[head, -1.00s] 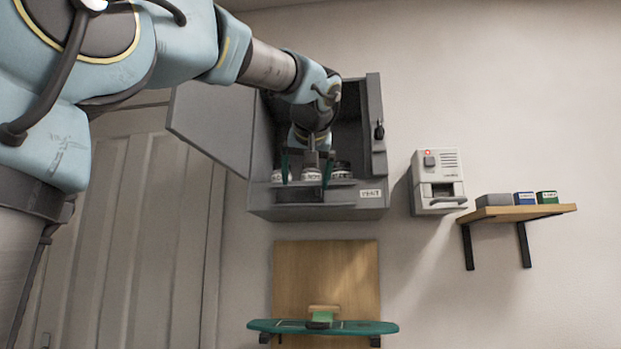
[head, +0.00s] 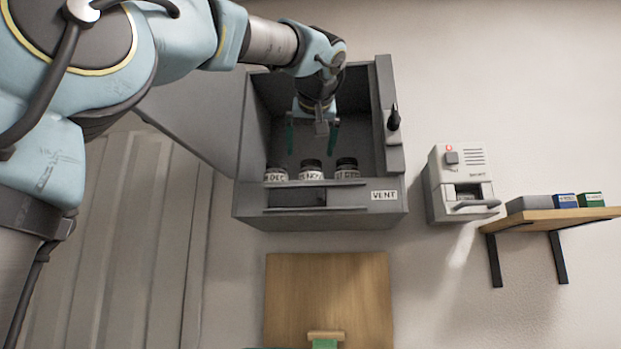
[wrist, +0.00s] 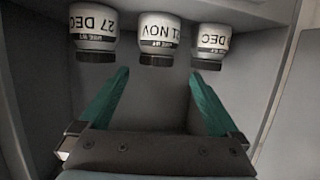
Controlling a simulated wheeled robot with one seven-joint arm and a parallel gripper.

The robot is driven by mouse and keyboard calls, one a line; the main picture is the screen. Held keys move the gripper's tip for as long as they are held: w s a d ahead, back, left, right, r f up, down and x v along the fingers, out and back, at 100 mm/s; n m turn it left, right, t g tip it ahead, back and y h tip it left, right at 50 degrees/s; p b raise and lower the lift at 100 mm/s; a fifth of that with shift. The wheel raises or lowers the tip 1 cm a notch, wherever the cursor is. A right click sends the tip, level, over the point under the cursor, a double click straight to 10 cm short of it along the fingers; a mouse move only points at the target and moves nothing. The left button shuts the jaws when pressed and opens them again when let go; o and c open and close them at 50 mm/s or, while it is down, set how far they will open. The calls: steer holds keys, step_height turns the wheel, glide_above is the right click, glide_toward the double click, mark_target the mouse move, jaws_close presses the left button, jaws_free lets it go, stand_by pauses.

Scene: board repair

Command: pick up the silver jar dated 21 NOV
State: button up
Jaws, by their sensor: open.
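The jar dated 21 NOV (head: 311,174) stands upright in the middle of a row of three in the grey wall cabinet, with a dark lid and pale label. In the wrist view it appears upside down (wrist: 158,38), its label reading "21 NOV" with the first digit partly unclear. My gripper (head: 312,148) is open and empty inside the cabinet, above and apart from the middle jar. In the wrist view its green fingers (wrist: 160,76) are spread to either side of that jar's lid, not touching it.
A jar marked 27 DEC (wrist: 95,28) and another DEC jar (wrist: 211,42) flank the middle one closely. The grey cabinet (head: 320,222) has a front lip, a VENT label and an open door (head: 205,115) at left. A wall device (head: 462,185) and wooden shelf (head: 550,216) are at right.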

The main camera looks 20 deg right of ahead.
mark_target(310, 168)
steer(key=p+x, duration=0.1)
steer(key=x, duration=0.3)
steer(key=shift+w, duration=0.1)
steer(key=p+x, duration=0.2)
steer(key=x, duration=0.2)
steer(key=shift+d, duration=0.25)
steer(key=shift+w+d+f+p, duration=0.15)
steer(key=shift+w+f+p, duration=0.05)
steer(key=shift+w+p, duration=0.2)
jaws_close()
